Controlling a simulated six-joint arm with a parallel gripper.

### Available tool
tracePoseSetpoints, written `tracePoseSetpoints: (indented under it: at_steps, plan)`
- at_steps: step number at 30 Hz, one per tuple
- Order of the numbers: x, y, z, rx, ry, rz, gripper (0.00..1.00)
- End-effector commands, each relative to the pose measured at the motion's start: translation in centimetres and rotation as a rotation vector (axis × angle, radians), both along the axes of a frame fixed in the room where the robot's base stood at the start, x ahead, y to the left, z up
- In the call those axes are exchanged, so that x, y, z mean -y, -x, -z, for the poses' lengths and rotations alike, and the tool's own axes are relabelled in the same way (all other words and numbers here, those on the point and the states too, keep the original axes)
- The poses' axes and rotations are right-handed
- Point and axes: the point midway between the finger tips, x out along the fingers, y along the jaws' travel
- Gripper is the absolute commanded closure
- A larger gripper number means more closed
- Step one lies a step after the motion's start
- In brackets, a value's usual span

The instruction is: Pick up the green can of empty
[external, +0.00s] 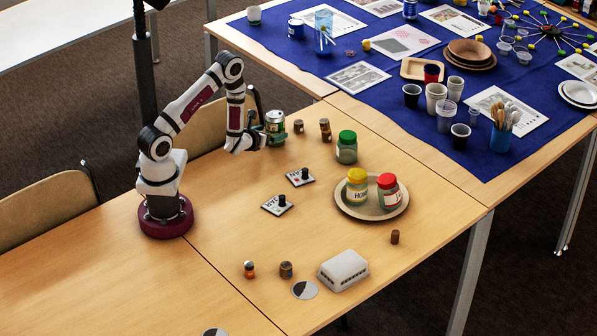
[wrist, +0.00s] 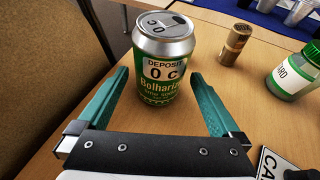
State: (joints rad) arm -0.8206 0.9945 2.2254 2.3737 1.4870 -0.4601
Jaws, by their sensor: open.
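The green can (external: 275,123) stands upright on the table near its back edge. In the wrist view the can (wrist: 160,72) has a silver top and a label reading "DEPOSIT 0 c". My gripper (external: 268,137) is at the can in the external view. In the wrist view my gripper (wrist: 160,82) is open, with one green finger to the left of the can and one to the right. Gaps show between the can and both fingers, so it is not clamped. The can's lower part is partly hidden by my gripper in the external view.
Small brown cylinders (external: 325,130) and a green-lidded jar (external: 347,148) stand right of the can. A round tray (external: 374,212) holds yellow- and red-lidded jars. Two black-knobbed cards (external: 300,177) lie nearer. A chair (external: 215,125) stands behind the table edge.

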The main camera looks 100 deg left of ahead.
Motion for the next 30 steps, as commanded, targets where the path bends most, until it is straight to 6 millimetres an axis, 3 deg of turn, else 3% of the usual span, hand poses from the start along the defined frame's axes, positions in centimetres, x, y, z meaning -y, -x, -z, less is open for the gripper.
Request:
tracePoseSetpoints:
  at_steps: [6, 13, 24, 30]
  plan:
    - [-3.2, -1.3, 1.4, 0.0, -0.001, -0.001, 0.0]
    - [-3.4, -1.4, 1.5, -0.002, 0.0, -0.001, 0.02]
    - [-3.3, -1.4, 1.5, -0.002, 0.0, -0.001, 0.68]
    - [-3.3, -1.4, 1.4, -0.002, 0.0, -0.001, 0.72]
